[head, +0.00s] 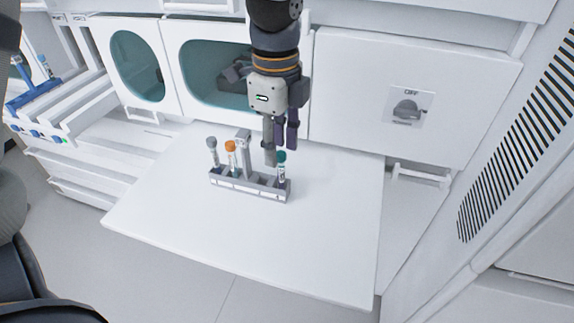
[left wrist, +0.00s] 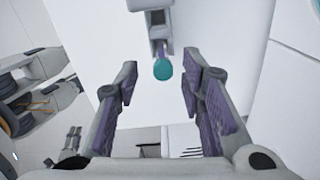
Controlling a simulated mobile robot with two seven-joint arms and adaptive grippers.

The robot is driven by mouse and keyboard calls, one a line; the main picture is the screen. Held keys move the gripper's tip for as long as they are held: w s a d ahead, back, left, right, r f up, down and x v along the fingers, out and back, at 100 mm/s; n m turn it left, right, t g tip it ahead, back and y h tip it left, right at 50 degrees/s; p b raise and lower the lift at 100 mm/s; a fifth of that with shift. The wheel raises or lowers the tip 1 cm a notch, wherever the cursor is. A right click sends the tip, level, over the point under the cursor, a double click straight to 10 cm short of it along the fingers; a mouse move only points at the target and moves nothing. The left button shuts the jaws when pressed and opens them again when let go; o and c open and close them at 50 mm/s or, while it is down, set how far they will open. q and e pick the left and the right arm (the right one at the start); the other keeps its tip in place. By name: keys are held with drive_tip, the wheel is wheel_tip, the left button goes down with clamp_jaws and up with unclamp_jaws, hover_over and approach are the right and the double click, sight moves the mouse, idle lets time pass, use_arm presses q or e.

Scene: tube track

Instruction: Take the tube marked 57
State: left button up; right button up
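A small grey rack (head: 250,187) stands on the white table and holds upright tubes. One tube has a grey cap (head: 211,142), one an orange cap (head: 231,146), one a teal cap (head: 281,156). The tube labels are too small to read, so I cannot tell which is 57. My left gripper (head: 281,146) points down over the rack's right end, close to the teal-capped tube, with its fingers apart. In the left wrist view the teal cap (left wrist: 163,69) shows beyond and between the open fingertips, with nothing gripped.
A grey upright post (head: 244,148) rises beside the orange-capped tube. White cabinets with teal windows (head: 137,66) stand behind the table (head: 310,240). A knob panel (head: 409,105) is at the right. The table's front and right are clear. Orange-banded arm parts (left wrist: 42,105) show in the left wrist view.

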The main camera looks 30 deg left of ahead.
sight(281, 174)
use_arm(q)
wheel_tip(281, 174, down, 8)
drive_tip(key=shift+w+d+r+b, duration=0.15)
drive_tip(key=shift+r+b, duration=0.1)
drive_tip(key=shift+b, duration=0.05)
drive_tip(key=shift+r, duration=0.1)
clamp_jaws()
